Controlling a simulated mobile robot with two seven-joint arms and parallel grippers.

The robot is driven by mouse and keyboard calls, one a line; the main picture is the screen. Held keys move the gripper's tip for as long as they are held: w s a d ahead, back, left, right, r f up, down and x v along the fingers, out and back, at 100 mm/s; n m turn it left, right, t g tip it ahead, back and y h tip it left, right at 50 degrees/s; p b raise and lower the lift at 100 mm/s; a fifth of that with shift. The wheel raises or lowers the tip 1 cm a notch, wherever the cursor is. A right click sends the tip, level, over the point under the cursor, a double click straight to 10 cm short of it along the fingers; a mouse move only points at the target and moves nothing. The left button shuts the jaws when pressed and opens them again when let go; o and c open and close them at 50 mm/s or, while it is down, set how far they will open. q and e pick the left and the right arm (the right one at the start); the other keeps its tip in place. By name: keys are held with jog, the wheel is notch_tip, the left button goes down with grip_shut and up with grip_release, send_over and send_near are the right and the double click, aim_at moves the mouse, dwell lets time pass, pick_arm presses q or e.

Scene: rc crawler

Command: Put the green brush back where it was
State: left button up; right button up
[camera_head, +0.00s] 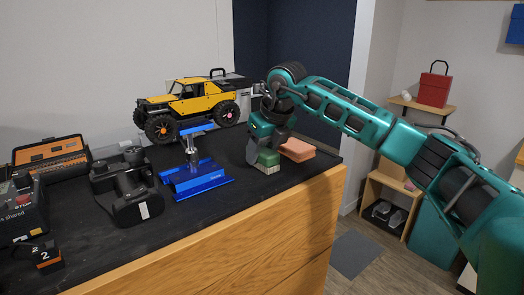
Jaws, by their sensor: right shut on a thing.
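The green brush (268,159) has a green top and a pale lower side. It is at the right part of the dark bench top, just left of a salmon-pink block (298,149). My right gripper (266,146) comes down over the brush from above and is shut on it. The brush is at or very near the bench surface; I cannot tell whether it touches. The fingers hide part of its upper side. My left gripper does not show.
A yellow crawler truck (190,104) sits on a blue stand (196,178) left of my gripper. A grey case (232,85) stands behind it. Black devices (128,188) and an orange-lidded box (48,152) fill the left side. The bench's front edge (240,226) is close to the brush.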

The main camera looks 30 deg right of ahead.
jog(key=shift+f, duration=0.2)
jog(key=o, duration=1.1)
jog(key=shift+r, duration=0.1)
jog(key=v, duration=1.2)
jog(key=shift+r, duration=0.15)
